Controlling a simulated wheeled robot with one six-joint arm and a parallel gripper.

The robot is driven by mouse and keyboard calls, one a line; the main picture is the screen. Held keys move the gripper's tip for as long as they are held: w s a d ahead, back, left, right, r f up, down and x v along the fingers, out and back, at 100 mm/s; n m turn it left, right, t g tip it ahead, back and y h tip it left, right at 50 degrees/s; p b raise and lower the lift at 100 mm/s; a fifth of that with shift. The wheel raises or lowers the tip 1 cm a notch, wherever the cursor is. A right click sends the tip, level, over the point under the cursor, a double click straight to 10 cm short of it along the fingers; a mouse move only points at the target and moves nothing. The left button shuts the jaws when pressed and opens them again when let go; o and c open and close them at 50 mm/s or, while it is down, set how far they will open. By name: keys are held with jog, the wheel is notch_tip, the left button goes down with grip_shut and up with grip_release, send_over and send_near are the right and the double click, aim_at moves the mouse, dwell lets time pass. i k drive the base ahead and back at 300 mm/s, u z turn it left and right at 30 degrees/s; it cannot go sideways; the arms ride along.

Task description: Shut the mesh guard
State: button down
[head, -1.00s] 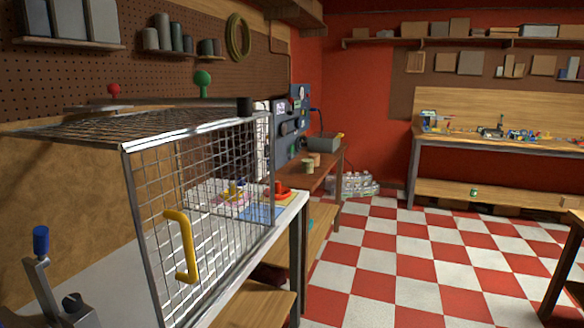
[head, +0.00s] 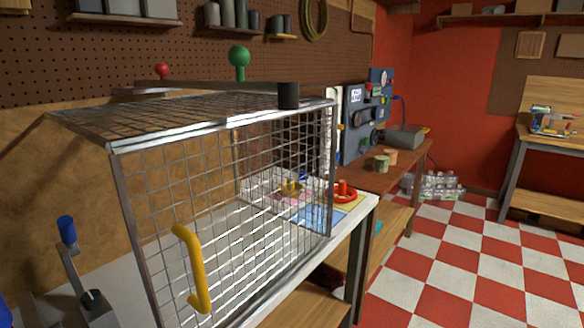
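The mesh guard (head: 112,205) is a grey wire cage on a white-topped bench at the left of the head view. Its front mesh panel carries a yellow bar handle (head: 195,270) low near the left edge. The panel's top edge runs close along the cage's front top bar. I cannot tell whether the panel is fully closed or slightly ajar. My gripper is not in view, and nothing of mine is seen touching the handle.
A blue-tipped lever (head: 67,232) stands left of the cage. The checkered floor (head: 450,265) at right is clear.

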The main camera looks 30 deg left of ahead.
aim_at(123, 146)
jog(key=u, duration=0.5)
jog(key=i, duration=0.65)
jog(key=u, duration=0.55)
jog(key=i, duration=0.5)
